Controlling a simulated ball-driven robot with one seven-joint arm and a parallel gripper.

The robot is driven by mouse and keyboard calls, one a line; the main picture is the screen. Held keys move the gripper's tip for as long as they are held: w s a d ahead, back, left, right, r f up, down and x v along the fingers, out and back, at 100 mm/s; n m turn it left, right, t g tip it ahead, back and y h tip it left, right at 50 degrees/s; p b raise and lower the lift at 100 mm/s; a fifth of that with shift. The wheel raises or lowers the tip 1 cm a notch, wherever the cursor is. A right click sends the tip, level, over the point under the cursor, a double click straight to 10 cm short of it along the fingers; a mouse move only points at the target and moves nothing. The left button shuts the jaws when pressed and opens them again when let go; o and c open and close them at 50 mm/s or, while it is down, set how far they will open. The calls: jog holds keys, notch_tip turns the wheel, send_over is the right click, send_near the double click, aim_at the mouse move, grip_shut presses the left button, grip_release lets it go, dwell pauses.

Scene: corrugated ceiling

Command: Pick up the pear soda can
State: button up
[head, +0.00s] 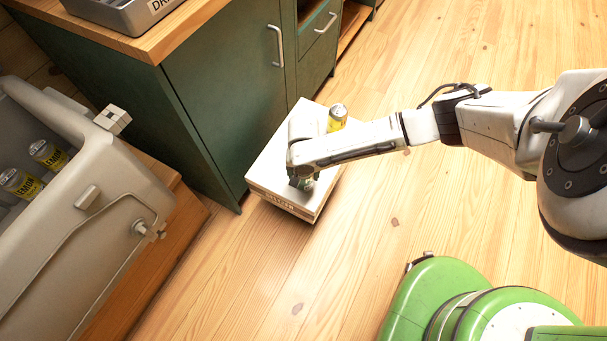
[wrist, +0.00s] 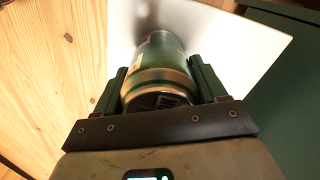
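A green can with a tan band (wrist: 158,82) sits between the two fingers of my gripper (wrist: 160,80) in the wrist view. The fingers lie close against both its sides, with no clear gap. In the head view this green can (head: 304,184) shows only in part below my gripper (head: 301,175), near the front edge of a white box. Its label is not readable, so I cannot confirm that it is the pear soda. My wrist hides most of it. I cannot tell whether it touches the box top.
A yellow can (head: 337,117) stands farther back on the white box (head: 272,165). A green cabinet (head: 225,90) is close on the left, with a grey tray (head: 125,12) on top. An open cooler (head: 105,190) holds yellow lemon cans (head: 48,154). Wooden floor on the right is clear.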

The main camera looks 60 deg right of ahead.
jog(key=c, duration=0.8)
jog(key=shift+r, duration=0.1)
